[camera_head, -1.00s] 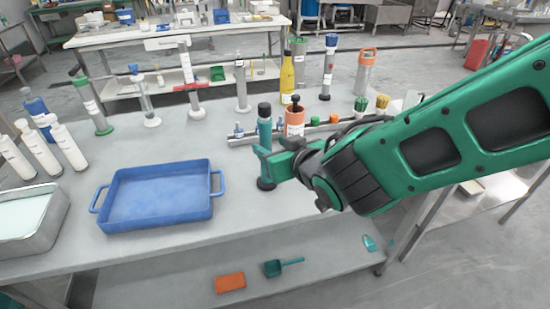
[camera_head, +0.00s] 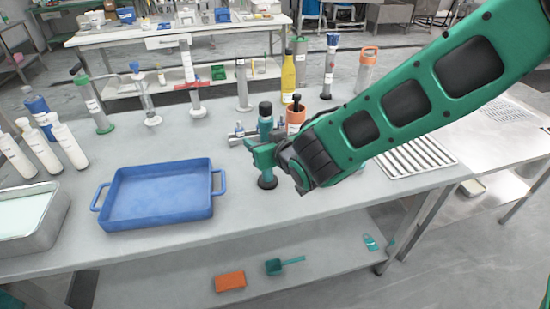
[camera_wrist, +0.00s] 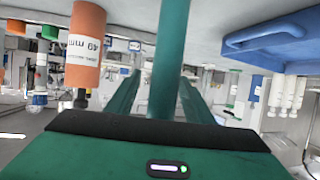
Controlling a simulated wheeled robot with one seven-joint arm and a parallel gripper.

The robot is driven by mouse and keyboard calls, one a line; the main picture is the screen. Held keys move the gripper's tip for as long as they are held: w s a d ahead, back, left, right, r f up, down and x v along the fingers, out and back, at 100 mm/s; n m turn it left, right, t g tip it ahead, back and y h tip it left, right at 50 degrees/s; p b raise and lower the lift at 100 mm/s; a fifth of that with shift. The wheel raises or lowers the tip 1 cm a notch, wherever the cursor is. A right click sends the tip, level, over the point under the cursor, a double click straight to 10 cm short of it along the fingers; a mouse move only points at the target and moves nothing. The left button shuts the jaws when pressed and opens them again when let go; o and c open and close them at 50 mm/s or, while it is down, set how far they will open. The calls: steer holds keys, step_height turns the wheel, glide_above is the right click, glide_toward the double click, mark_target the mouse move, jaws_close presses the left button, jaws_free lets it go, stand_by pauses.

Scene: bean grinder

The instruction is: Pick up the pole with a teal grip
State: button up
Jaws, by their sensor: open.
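The pole with a teal grip (camera_head: 265,124) stands upright on the table right of the blue tray, with a black cap and a black round base. My gripper (camera_head: 264,152) is at the pole's middle height, its fingers reaching either side of the shaft. In the wrist view, which is upside down, the teal shaft (camera_wrist: 171,60) passes between my two spread fingers (camera_wrist: 160,90). The fingers look open; whether either touches the shaft is unclear. My gripper hides part of the shaft in the head view.
An orange labelled container (camera_head: 296,114) with a dark knob stands close behind my gripper; it also shows in the wrist view (camera_wrist: 88,45). The blue tray (camera_head: 155,220) lies left. A yellow bottle (camera_head: 288,78) stands behind. A slatted rack (camera_head: 418,157) is right, beneath my arm.

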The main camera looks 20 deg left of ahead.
jaws_close()
steer(key=shift+r, duration=0.1)
